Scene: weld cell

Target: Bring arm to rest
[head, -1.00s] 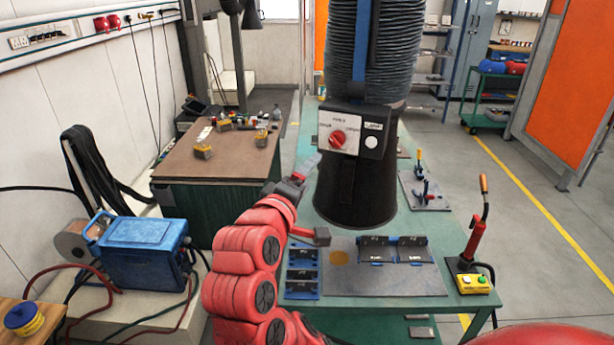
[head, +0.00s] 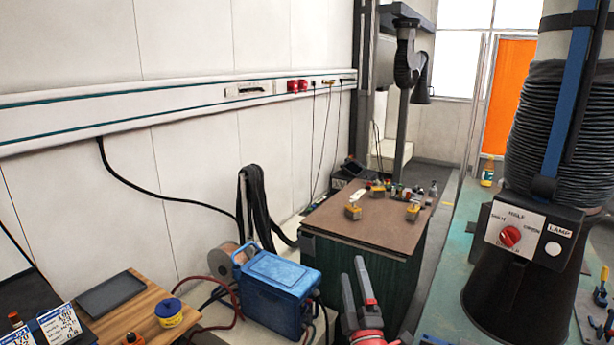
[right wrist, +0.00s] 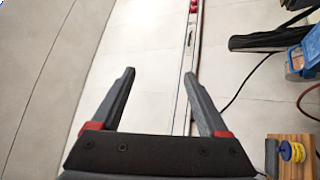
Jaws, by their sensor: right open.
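My right gripper (head: 358,284) shows at the bottom of the head view, in front of the brown-topped bench and to the right of the blue welding box. Its two dark fingers with red parts point up and stand apart. In the right wrist view the gripper (right wrist: 160,100) is open, with nothing between its fingers, only the pale wall and floor behind. My left gripper is not in the head view.
The blue welding box (head: 278,290) stands beside a wire spool. A wooden table (head: 128,308) with a grey tray (head: 110,292) is at lower left. The brown-topped bench (head: 370,228) carries small parts. A black extraction hood (head: 520,270) stands at right.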

